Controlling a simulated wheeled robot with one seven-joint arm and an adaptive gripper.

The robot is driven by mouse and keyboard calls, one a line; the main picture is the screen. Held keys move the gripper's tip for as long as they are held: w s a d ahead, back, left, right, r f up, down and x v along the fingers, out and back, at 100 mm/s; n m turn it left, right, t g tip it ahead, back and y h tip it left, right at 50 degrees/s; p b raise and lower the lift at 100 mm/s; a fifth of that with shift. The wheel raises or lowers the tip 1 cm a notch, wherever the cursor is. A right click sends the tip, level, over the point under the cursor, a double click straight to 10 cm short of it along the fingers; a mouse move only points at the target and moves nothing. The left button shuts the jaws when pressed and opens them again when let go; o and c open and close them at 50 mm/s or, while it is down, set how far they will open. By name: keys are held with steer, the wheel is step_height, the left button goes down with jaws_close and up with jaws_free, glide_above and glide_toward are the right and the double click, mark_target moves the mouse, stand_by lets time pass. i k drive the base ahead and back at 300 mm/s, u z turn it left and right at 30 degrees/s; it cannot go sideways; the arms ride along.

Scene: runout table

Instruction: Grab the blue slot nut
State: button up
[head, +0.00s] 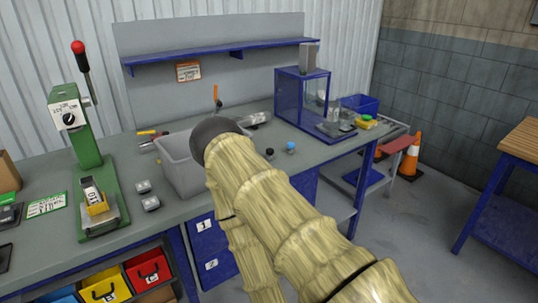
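A small blue piece (291,147), which looks like the blue slot nut, stands on the grey worktable (240,184), right of my arm and in front of the blue-framed clear box. It is too small to make out its shape well. My pale, wood-patterned arm reaches up from the lower right to a dark rounded joint left of the blue piece. My gripper does not show; whatever lies beyond that joint is hidden.
A small black piece (269,153) stands just left of the blue one. A grey bin (180,169) is partly behind my arm. The blue-framed box (302,98) stands behind. A green press (88,165) is at left. Bare tabletop lies right of the blue piece.

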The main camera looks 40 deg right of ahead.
mark_target(290, 145)
steer(key=z, duration=1.25)
steer(key=k, duration=0.4)
steer(key=u, duration=1.05)
steer(key=i, duration=1.15)
steer(key=z, duration=0.55)
